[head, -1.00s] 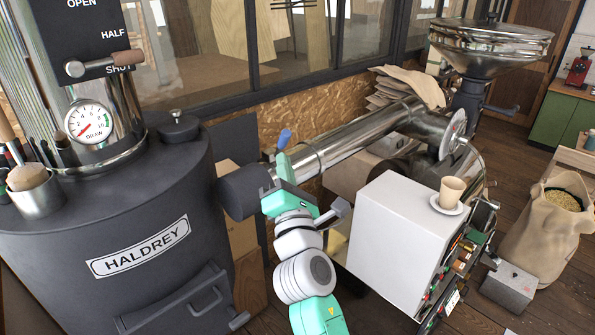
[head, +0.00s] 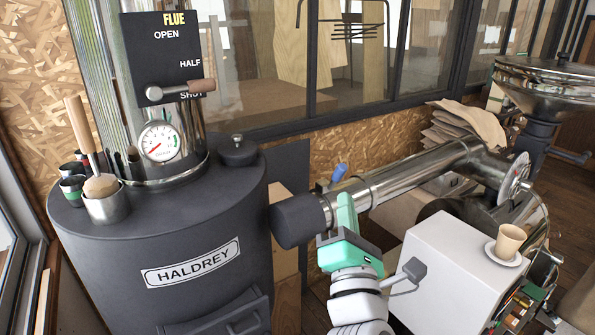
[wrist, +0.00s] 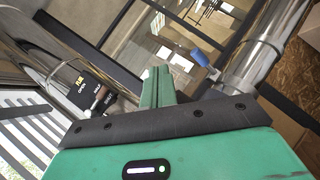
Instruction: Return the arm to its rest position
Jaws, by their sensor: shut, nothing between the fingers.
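My gripper (head: 346,205) is at the lower middle of the head view, pointing up. It is in front of the steel duct and just right of the duct's dark end piece. In the wrist view its green fingers (wrist: 157,85) are together, with nothing visible between them. My green and white arm runs down from it to the bottom edge, left of the white cabinet. No held object shows.
The dark HALDREY drum (head: 190,225) stands at left, with the flue lever (head: 182,90) and a gauge (head: 160,142) above. The duct (head: 400,178) has a blue handle (head: 339,172). A cup (head: 509,241) sits on the white cabinet (head: 450,275).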

